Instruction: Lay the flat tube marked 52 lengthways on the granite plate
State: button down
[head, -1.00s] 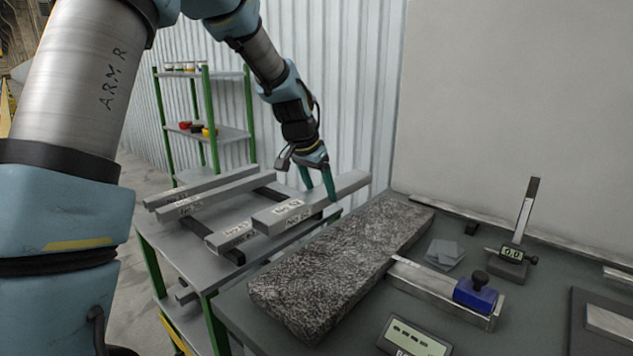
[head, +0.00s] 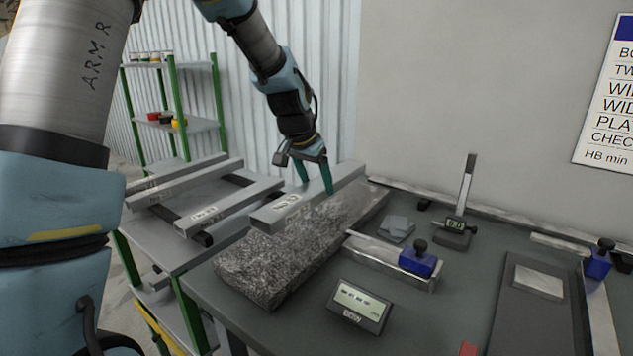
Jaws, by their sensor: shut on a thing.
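My gripper (head: 314,183) is shut on a grey flat tube (head: 306,199), gripping it a little beyond its middle. The tube has a pale label near its close end; its number is too blurred to read surely. The tube is level and shows over the far left part of the speckled granite plate (head: 265,262), running roughly along the plate's length. Its close end is near the plate's left edge. I cannot tell whether there is a gap beneath it. The plate's top is otherwise bare, and the tube hides part of its far left side.
Several other labelled tubes (head: 225,208) lie on dark bearers on the grey rack (head: 183,251) at left. Right of the plate are a steel fence with a blue clamp (head: 418,262), grey shims (head: 397,228), an upright gauge (head: 455,230) and a digital display (head: 358,305).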

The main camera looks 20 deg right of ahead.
jog(key=shift+f+b, duration=2.05)
jog(key=shift+f, duration=0.95)
jog(key=shift+f, duration=0.35)
grip_release()
jog(key=shift+f, duration=0.1)
jog(key=shift+b, duration=0.3)
jog(key=b+v, duration=0.2)
jog(key=v, duration=0.9)
jog(key=shift+w, duration=0.1)
